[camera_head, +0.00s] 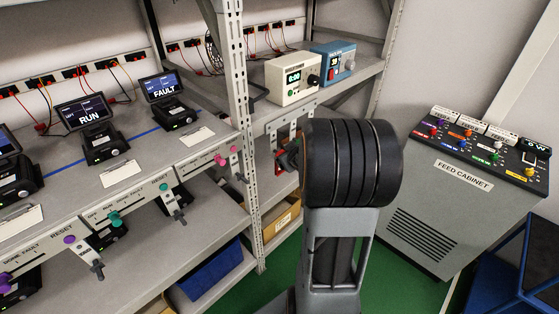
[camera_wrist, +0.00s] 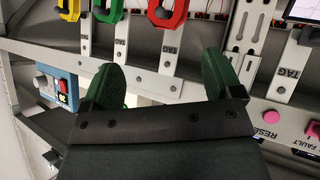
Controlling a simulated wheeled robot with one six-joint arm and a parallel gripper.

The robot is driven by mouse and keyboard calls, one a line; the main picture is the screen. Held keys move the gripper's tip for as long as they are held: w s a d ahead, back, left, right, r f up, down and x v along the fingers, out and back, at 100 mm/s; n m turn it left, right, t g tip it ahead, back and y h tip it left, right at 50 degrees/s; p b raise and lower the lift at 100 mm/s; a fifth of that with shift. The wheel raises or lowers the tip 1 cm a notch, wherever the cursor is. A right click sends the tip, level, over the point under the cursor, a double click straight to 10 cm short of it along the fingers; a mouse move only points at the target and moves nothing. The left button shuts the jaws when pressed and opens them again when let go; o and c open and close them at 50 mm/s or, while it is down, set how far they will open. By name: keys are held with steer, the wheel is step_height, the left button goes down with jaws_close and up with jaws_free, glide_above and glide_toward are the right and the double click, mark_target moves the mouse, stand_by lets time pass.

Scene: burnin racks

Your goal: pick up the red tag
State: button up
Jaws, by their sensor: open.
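The red tag (camera_wrist: 181,14) shows at the top of the wrist view as a red loop with a dark opening, cut off by the frame edge. A pale strip marked TAG (camera_wrist: 170,52) lies below it. My gripper (camera_wrist: 161,72) is open and empty, with dark green pads on its two fingers. The fingertips are below the red loop in the picture, and the pale strip shows between them. In the head view my gripper (camera_head: 290,157) is mostly hidden behind my wrist, near the rack's front edge; a small red patch shows beside it.
A green tag (camera_wrist: 112,15) and a yellow tag (camera_wrist: 68,12) hang left of the red one. A blue instrument (camera_wrist: 57,87) is further left. In the head view, a cream instrument (camera_head: 293,77) sits on the shelf, and a feed cabinet (camera_head: 466,176) stands at right.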

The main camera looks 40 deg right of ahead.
steer(key=s+d+f+n+t+y+p, duration=0.1)
steer(key=s+d+f+n+t+y, duration=0.15)
steer(key=d+f+y, duration=0.35)
steer(key=shift+m, duration=0.45)
steer(key=x, duration=0.4)
steer(key=a+f+p+x, duration=0.1)
steer(key=x, duration=0.3)
steer(key=s+p+x, duration=0.1)
steer(key=x, duration=0.4)
steer(key=shift+w+a+f, duration=0.1)
steer(key=shift+a+f, duration=0.15)
steer(key=shift+f, duration=0.05)
steer(key=c, duration=1)
steer(key=shift+r, duration=0.1)
